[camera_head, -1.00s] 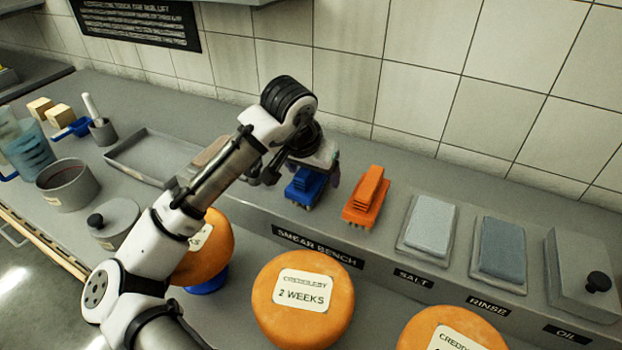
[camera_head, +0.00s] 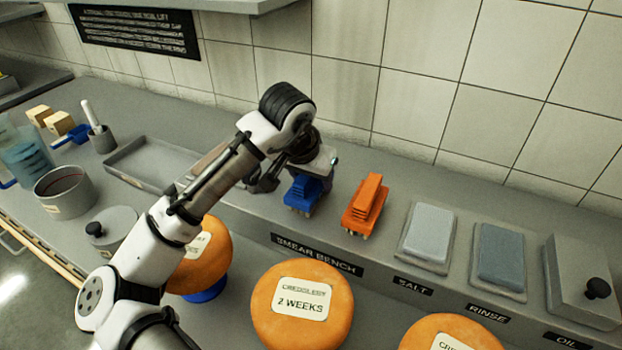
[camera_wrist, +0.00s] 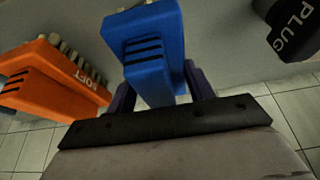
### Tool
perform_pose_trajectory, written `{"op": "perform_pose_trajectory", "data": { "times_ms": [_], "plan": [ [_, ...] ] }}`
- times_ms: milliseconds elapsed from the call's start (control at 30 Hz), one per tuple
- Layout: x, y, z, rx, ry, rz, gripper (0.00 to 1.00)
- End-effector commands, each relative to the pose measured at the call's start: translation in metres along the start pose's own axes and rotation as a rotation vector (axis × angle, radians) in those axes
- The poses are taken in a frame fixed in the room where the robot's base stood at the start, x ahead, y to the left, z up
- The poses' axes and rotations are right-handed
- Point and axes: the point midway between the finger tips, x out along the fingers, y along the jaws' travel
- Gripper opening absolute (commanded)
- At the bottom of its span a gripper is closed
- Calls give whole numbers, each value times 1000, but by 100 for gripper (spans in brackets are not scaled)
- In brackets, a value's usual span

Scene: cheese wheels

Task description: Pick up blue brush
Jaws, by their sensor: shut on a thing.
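The blue brush (camera_head: 303,193) is at the back ledge in the head view, under my wrist, with its bristles downward. In the wrist view the blue brush (camera_wrist: 148,50) sits between the two dark fingers of my gripper (camera_wrist: 160,88). My gripper is shut on its handle. I cannot tell whether the bristles touch the ledge. My wrist hides part of the brush in the head view.
An orange brush (camera_head: 364,206) stands just right of the blue one. Salt (camera_head: 428,233) and rinse (camera_head: 500,258) pads and a lidded oil box (camera_head: 580,280) are farther right. Cheese wheels (camera_head: 300,325) stand in front. A tiled wall is close behind.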

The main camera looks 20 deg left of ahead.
Motion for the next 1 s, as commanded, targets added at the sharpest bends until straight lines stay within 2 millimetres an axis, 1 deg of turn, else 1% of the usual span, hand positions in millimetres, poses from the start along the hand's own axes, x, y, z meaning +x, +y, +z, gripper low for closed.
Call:
{"op": "perform_pose_trajectory", "data": {
  "times_ms": [67, 167, 267, 400, 600, 700, 800, 900, 1000],
  "plan": [
    [-5, -1, -2, 0, 1, -4, 25],
    [-20, 0, -10, 2, 3, -2, 25],
    [-46, 0, -20, 3, 3, -3, 25],
    [-89, 1, -38, 3, 4, -2, 25],
    [-144, 0, -60, 1, 1, -3, 25],
    [-160, 0, -66, 0, 1, -4, 25],
    [-173, 0, -72, 0, 0, -3, 25],
    [-181, 0, -75, 0, 0, -3, 25],
    [-185, 0, -77, 0, -1, -1, 25]
  ]
}}
